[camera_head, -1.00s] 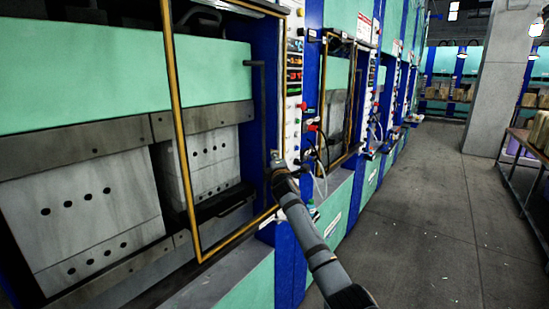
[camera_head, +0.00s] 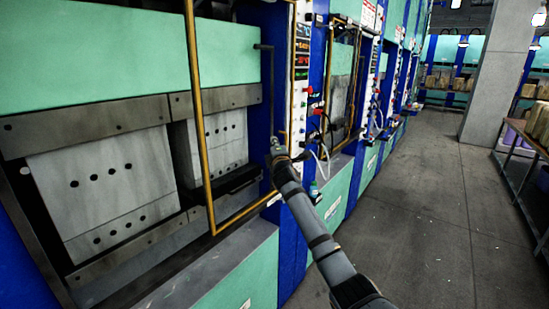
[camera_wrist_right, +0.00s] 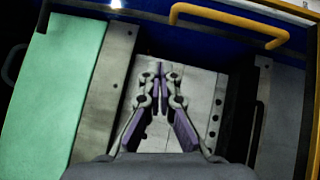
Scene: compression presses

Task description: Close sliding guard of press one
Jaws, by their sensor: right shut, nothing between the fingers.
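The sliding guard of the nearest press is a yellow frame (camera_head: 199,110) in the head view. It stands across the right part of the press opening, and the left part is uncovered. My right gripper (camera_head: 275,146) is near the right side of this frame; contact cannot be told there. In the right wrist view my right gripper (camera_wrist_right: 161,72) is shut and empty, with pale press blocks behind its fingers. A yellow handle (camera_wrist_right: 228,20) lies above and to the right of the fingertips, apart from them. My left gripper is not in view.
Pale perforated blocks (camera_head: 105,190) sit inside the press. A control panel (camera_head: 302,60) with buttons stands right of the opening. Further presses line the aisle, and the grey floor (camera_head: 410,220) is clear. A table (camera_head: 520,150) with boxes stands at the far right.

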